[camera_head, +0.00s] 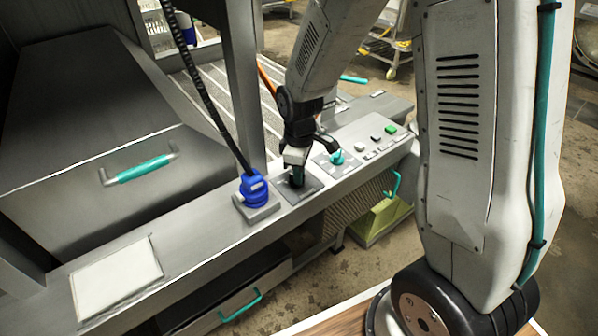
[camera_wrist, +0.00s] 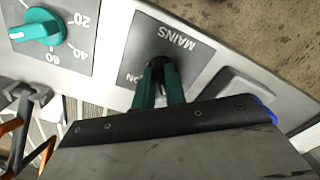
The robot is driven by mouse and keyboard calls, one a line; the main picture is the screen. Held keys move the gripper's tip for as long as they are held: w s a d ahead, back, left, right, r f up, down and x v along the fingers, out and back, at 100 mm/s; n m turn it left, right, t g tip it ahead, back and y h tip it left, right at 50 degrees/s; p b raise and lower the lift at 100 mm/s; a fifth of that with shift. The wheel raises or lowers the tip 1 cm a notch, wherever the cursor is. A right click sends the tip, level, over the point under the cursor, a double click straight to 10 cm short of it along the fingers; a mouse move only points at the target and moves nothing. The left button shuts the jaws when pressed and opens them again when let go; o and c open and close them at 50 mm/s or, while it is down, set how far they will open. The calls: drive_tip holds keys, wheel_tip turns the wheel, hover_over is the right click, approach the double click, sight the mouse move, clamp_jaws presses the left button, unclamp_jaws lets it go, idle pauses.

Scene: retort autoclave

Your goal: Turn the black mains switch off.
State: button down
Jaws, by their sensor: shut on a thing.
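The black mains switch (camera_wrist: 157,64) sits on a dark grey plate marked MAINS (camera_wrist: 196,48) in the wrist view. Part of an ON label shows beside my fingers. The same plate (camera_head: 310,189) is on the sloping grey console in the head view. My gripper (camera_wrist: 159,84) points down at the plate, with its two teal fingers closed around the switch. In the head view my gripper (camera_head: 297,178) covers most of the switch. The fingers hide the switch's sides, so its exact angle is hard to tell.
A teal dial (camera_wrist: 38,28) with numbers is beside the plate; it also shows in the head view (camera_head: 337,157). A blue plug (camera_head: 254,188) with a black cable stands left of the plate. Small buttons and a green one (camera_head: 390,129) lie to the right. A grey post rises behind.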

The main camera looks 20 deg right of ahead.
drive_tip(key=shift+n, duration=0.9)
drive_tip(key=c, duration=1.4)
unclamp_jaws()
drive_tip(key=shift+c, duration=0.2)
drive_tip(key=shift+r, duration=0.1)
wheel_tip(320, 180, up, 8)
drive_tip(key=shift+f, duration=0.15)
